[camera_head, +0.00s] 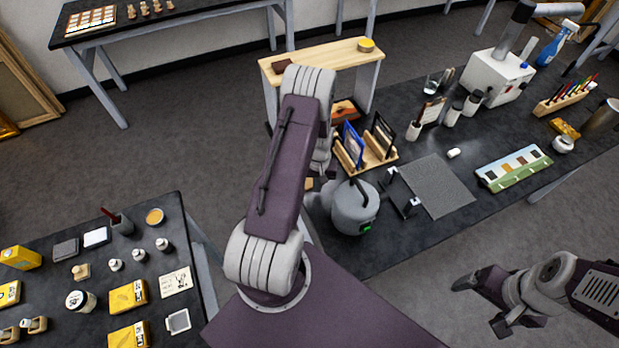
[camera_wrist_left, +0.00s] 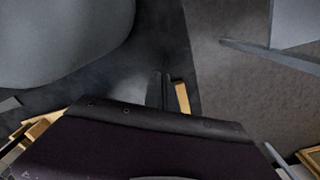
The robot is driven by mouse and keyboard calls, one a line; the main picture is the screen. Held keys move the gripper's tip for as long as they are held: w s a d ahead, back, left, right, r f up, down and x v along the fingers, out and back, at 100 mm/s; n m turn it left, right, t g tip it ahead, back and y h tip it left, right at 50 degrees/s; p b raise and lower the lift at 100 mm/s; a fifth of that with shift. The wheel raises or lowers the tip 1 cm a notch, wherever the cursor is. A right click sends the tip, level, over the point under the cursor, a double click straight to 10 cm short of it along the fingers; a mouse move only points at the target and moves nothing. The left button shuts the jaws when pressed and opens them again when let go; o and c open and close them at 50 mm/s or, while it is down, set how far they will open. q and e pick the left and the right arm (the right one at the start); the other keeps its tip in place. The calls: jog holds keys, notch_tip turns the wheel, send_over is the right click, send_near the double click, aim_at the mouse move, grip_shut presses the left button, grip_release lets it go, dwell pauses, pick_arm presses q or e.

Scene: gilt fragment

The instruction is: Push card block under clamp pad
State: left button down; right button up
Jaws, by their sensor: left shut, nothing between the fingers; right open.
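My left arm rises through the middle of the head view and bends down, hiding most of its gripper. In the left wrist view the left gripper (camera_wrist_left: 162,90) is shut and empty, its narrow fingers over a dark surface. A small tan block (camera_wrist_left: 182,97) is just right of the fingers; I cannot tell if they touch. A small tan piece also shows beside the arm in the head view (camera_head: 309,184), perhaps the card block. I cannot make out the clamp pad clearly. My right gripper (camera_head: 492,302) is open and empty, at the lower right, in front of the dark bench.
A rounded grey pot (camera_head: 350,212) with a green display stands close to my left arm. A wooden rack (camera_head: 377,158) is behind it, and a grey mat (camera_head: 437,185) lies to the right. Another table with yellow boxes (camera_head: 127,297) stands at lower left.

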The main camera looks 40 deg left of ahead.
pick_arm(q)
jog(key=shift+f+b, duration=1.15)
jog(key=shift+f, duration=0.3)
jog(key=shift+r, duration=0.15)
jog(key=shift+w+a+b, duration=0.3)
jog(key=shift+w+a, duration=0.1)
jog(key=shift+a, duration=0.35)
jog(key=shift+w+a+b, duration=0.25)
jog(key=shift+w+a, duration=0.15)
jog(key=shift+a, duration=0.4)
jog(key=shift+w+a+b, duration=0.3)
jog(key=shift+w+a, duration=0.1)
jog(key=shift+a, duration=0.35)
jog(key=shift+w+a+b, duration=0.4)
jog(key=shift+a, duration=0.45)
jog(key=shift+w+a, duration=0.15)
jog(key=shift+a, duration=0.15)
jog(key=shift+w+a+b, duration=0.35)
jog(key=shift+a+b, duration=0.15)
jog(key=shift+a, duration=0.2)
jog(key=shift+w+a+b, duration=0.35)
jog(key=shift+a+b, duration=0.1)
jog(key=shift+a, duration=0.2)
jog(key=shift+w+a+b, duration=0.3)
jog(key=shift+a+b, duration=0.1)
jog(key=shift+a, duration=0.2)
jog(key=shift+w+a+b, duration=0.3)
jog(key=shift+a+b, duration=0.05)
jog(key=shift+a, duration=0.2)
jog(key=shift+d, duration=0.1)
